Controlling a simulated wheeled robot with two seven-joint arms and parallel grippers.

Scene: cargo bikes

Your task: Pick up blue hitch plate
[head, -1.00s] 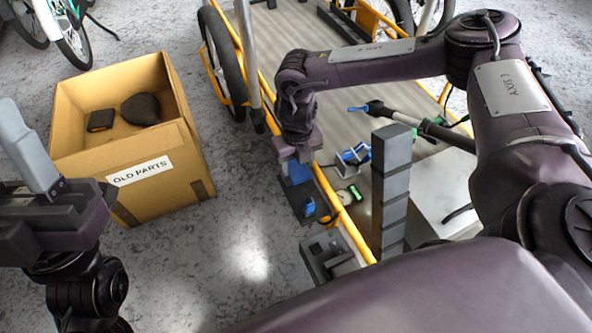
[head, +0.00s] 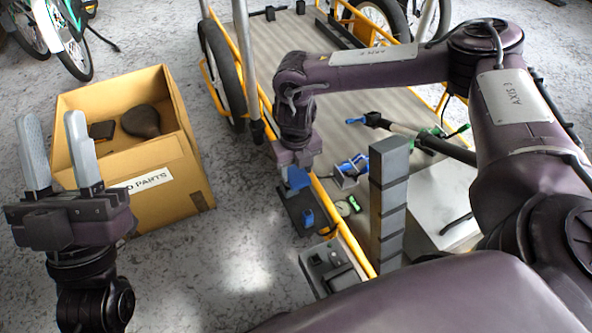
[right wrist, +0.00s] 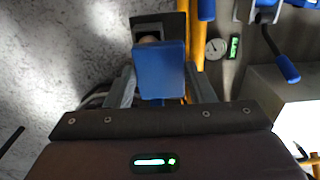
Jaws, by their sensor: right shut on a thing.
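The blue hitch plate (right wrist: 162,68) is between the fingers of my right gripper (right wrist: 162,88) in the right wrist view. My right gripper is shut on it. In the head view the plate (head: 297,179) shows just below my right gripper (head: 296,166), over a dark mount (head: 300,205) beside the yellow rail. I cannot tell whether the plate still touches the mount. My left gripper (head: 54,125) is open and empty, fingers up, in front of the cardboard box.
The cardboard box (head: 195,185) labelled OLD PARTS holds a dark saddle-like part (head: 141,121) and a small dark block (head: 102,130). The cargo bike's yellow rail (head: 335,210) and a grey stepped post (head: 389,200) stand near my right arm. Grey floor is clear between box and bike.

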